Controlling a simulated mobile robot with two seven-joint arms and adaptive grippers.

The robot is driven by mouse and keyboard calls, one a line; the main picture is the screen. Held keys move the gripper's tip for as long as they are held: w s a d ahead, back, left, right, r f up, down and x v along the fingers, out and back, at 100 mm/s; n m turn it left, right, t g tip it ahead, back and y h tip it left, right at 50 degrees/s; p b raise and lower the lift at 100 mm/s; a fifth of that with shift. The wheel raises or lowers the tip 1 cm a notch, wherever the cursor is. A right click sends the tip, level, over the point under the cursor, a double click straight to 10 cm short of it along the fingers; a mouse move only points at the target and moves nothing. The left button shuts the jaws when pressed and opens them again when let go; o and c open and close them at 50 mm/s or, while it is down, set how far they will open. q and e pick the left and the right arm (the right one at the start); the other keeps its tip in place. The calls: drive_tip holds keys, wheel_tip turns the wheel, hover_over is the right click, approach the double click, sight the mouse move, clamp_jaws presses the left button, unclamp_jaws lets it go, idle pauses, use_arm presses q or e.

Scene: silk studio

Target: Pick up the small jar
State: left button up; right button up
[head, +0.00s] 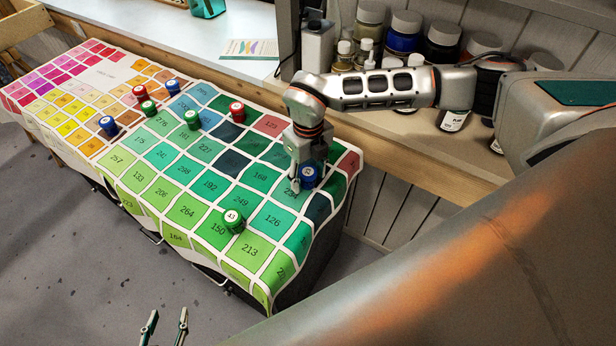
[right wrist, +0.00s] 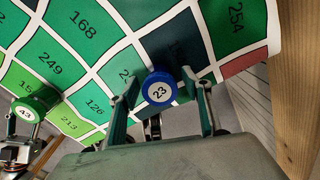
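Several small round jars with numbered lids stand on the colour-chart cloth (head: 192,245). A blue-lidded jar (head: 309,174) stands at the cloth's right end; its lid reads 23 in the right wrist view (right wrist: 160,88). My right gripper (head: 304,176) reaches down to this jar. In the right wrist view, the open fingers (right wrist: 160,96) lie on either side of it, with visible gaps. A green-lidded jar (head: 233,220) stands nearer the front edge and also shows in the right wrist view (right wrist: 36,104). My left gripper (head: 165,328) is open and empty, low in front of the table.
Red (head: 237,112), green (head: 192,120) and blue (head: 108,127) lidded jars stand farther left on the cloth. Larger bottles and jars (head: 404,35) fill the shelf behind my right arm. A wooden ledge (head: 400,150) runs along the table's back. The floor in front is clear.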

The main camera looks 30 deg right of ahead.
drive_tip(key=c, duration=0.9)
drive_tip(key=shift+r, duration=0.1)
